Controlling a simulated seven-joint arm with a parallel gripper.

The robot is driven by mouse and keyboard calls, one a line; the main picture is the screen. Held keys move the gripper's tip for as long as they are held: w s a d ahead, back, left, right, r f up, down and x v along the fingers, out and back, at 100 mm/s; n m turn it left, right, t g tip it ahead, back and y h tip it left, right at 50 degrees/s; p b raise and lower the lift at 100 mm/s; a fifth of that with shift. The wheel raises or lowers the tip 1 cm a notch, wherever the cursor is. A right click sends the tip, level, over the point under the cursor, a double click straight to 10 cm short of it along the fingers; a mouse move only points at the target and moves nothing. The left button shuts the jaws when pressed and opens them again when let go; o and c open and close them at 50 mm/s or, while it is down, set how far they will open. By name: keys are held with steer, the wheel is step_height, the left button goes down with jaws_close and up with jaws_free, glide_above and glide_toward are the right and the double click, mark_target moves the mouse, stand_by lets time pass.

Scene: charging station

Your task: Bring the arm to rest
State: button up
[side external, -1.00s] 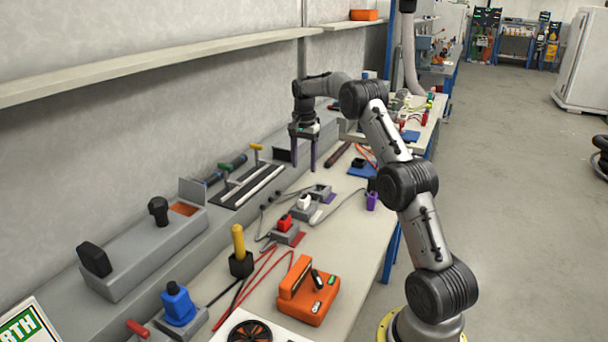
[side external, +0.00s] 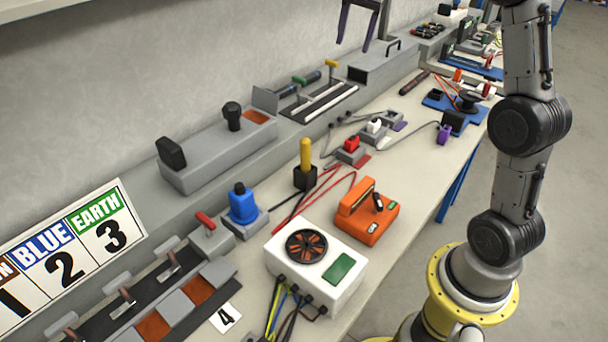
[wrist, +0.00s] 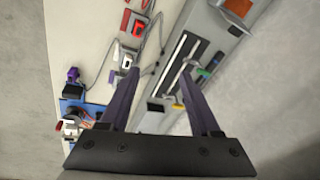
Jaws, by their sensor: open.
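My gripper (side external: 368,28) shows at the top of the side external view, above the grey ledge along the wall. Its two purple fingers point down and stand apart, with nothing between them. In the wrist view my gripper (wrist: 158,92) is open and empty, with the bench below and beyond its fingertips. The upper part of the gripper and wrist is cut off by the top edge of the side external view.
The bench holds an orange case (side external: 367,212), a white fan box (side external: 315,262), a blue connector (side external: 242,205) and a yellow-handled plug (side external: 305,165). Slider rails (side external: 318,100) and a grey box (side external: 217,150) sit on the ledge. A numbered sign (side external: 72,255) stands left.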

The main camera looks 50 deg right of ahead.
steer(key=s+a+r+n+t, duration=0.35)
steer(key=s+a+n, duration=0.35)
steer(key=s+a, duration=1)
steer(key=s+a+f+n+y, duration=0.1)
steer(key=s+a+f+n, duration=0.1)
steer(key=s+f+n, duration=0.5)
steer(key=s+f, duration=0.3)
steer(key=f, duration=0.1)
steer(key=shift+s+a+f, duration=0.15)
steer(key=shift+a+f, duration=0.2)
steer(key=shift+a, duration=0.05)
